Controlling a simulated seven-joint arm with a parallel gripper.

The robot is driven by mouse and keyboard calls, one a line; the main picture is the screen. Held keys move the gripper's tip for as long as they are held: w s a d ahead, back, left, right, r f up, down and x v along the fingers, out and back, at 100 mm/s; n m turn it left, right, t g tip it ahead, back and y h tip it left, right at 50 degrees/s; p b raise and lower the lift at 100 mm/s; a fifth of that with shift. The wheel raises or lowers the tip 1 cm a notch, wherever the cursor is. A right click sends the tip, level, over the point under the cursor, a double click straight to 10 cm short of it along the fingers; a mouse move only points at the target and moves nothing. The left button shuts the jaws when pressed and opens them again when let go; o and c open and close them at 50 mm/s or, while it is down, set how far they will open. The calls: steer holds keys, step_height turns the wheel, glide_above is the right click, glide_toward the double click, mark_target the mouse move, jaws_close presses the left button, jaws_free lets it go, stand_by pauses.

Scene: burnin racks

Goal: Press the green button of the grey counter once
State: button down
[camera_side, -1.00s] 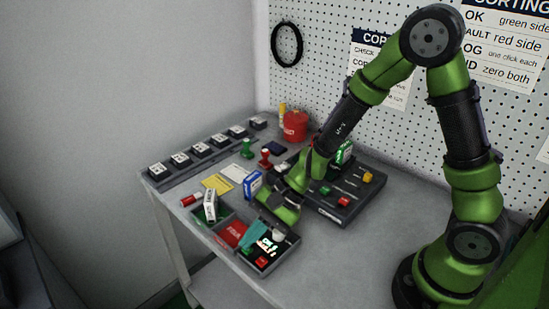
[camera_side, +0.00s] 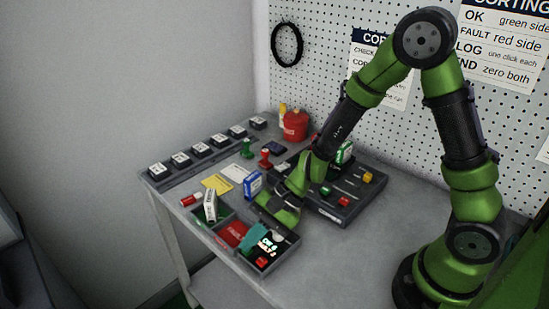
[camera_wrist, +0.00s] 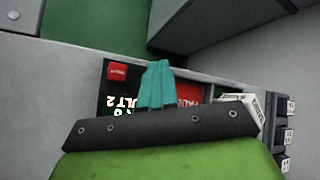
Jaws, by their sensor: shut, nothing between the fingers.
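The grey counter has a black display (camera_side: 268,243) at the front right of the sorting tray, with a red button (camera_side: 261,262) at its near end. In the wrist view, the display (camera_wrist: 122,102) shows upside down, its lower line reading FAULT 2, beside the red button (camera_wrist: 117,72). The upper line is partly covered. I do not see the green button; my gripper may hide it. My gripper (camera_wrist: 158,66) has teal fingers, shut and empty, over the boundary between display and red FAULT compartment. In the side view, the gripper (camera_side: 250,243) is low there; contact cannot be told.
A white box (camera_side: 210,206) stands in the green compartment left of the red compartment (camera_side: 232,232). A blue box (camera_side: 252,185) stands behind the tray. A dark panel with coloured knobs (camera_side: 345,205) lies to the right. Stamps and a red pot (camera_side: 295,125) are farther back.

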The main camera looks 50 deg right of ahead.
mark_target(252, 248)
steer(key=shift+r, duration=0.85)
steer(key=shift+r, duration=2.5)
